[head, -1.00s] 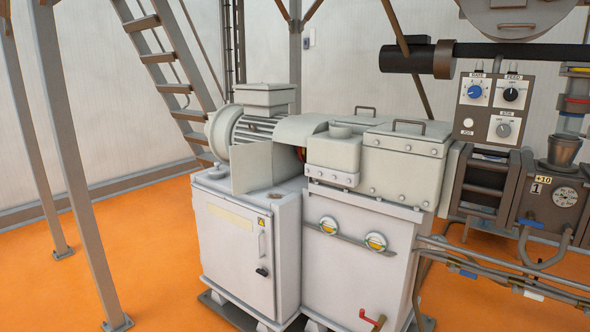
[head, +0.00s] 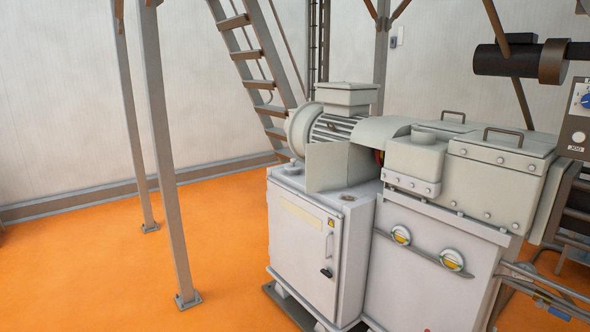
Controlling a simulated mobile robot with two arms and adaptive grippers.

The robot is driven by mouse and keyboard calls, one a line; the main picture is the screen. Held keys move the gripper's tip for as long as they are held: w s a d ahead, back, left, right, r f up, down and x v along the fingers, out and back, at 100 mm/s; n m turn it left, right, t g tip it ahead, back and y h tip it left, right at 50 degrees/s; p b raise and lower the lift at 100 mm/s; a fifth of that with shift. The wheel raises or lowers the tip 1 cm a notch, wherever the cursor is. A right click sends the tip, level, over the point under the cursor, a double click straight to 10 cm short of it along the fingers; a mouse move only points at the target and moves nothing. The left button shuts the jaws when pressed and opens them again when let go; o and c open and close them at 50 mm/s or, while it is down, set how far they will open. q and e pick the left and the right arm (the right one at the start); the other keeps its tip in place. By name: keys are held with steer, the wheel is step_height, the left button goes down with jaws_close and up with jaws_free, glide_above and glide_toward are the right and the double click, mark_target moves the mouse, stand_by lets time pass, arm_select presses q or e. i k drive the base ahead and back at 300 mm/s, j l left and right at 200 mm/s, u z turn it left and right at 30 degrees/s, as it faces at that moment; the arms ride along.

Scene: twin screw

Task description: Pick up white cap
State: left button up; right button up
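A small pale round piece (head: 292,168) sits on the top left of the white cabinet (head: 300,245), beside an upright grey plate. A larger pale round cap (head: 424,134) sits on the grey gearbox housing (head: 413,160). I cannot tell which of these is the white cap. A small dark round opening (head: 347,197) shows on the cabinet top, in front of the plate. Neither of my grippers is in view.
A grey motor (head: 335,127) stands behind the plate. Grey posts (head: 165,150) and a steep stair (head: 255,70) stand to the left. A control panel (head: 580,110) is cut off at the right edge. The orange floor (head: 90,260) is clear at left.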

mark_target(293, 168)
steer(key=i+j+z, duration=0.2)
steer(key=i, duration=0.35)
steer(key=i+j+z, duration=0.15)
steer(key=i+j, duration=0.2)
steer(key=i, duration=0.15)
